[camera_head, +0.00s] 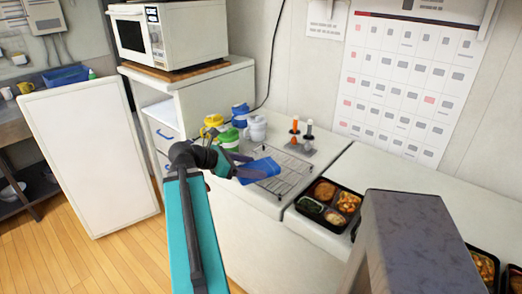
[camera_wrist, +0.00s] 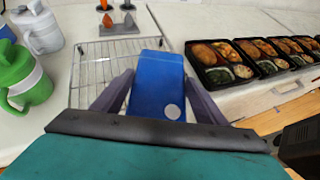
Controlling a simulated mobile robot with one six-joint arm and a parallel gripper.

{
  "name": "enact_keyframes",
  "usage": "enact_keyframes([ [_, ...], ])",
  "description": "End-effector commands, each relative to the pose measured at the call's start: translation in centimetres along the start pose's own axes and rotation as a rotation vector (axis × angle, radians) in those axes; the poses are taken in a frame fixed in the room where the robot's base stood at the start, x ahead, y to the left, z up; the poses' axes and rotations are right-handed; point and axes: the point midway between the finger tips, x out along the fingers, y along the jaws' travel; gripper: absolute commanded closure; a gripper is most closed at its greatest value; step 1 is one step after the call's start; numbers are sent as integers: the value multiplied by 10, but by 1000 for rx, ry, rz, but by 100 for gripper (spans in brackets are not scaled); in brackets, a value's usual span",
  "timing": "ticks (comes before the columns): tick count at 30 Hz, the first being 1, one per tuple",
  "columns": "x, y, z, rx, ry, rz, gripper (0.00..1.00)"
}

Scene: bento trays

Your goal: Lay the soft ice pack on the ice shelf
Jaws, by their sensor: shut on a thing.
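The soft ice pack (camera_head: 258,169) is a flat blue slab. It also shows in the wrist view (camera_wrist: 158,82), with a pale round spot near its close end. My gripper (camera_wrist: 158,100) is shut on it, one finger along each side. The rack also shows in the wrist view (camera_wrist: 88,65), partly behind the pack. I cannot tell how high the pack is above it. I cannot tell which surface is the ice shelf.
Several jugs stand left of the rack, including a green one (camera_wrist: 18,82). A small stand (camera_head: 301,143) holds orange and grey-tipped items behind it. Filled bento trays (camera_head: 331,204) line the right. A white door-like panel (camera_head: 88,150) stands at left, beside a microwave cabinet.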

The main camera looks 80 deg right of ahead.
Motion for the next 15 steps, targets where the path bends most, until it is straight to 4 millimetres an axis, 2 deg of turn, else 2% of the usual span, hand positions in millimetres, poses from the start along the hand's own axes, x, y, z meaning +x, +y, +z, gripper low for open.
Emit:
enact_keyframes([
  [2,0,2,5,0,-1,-1,70],
  [15,37,46,15,0,0,-1,70],
])
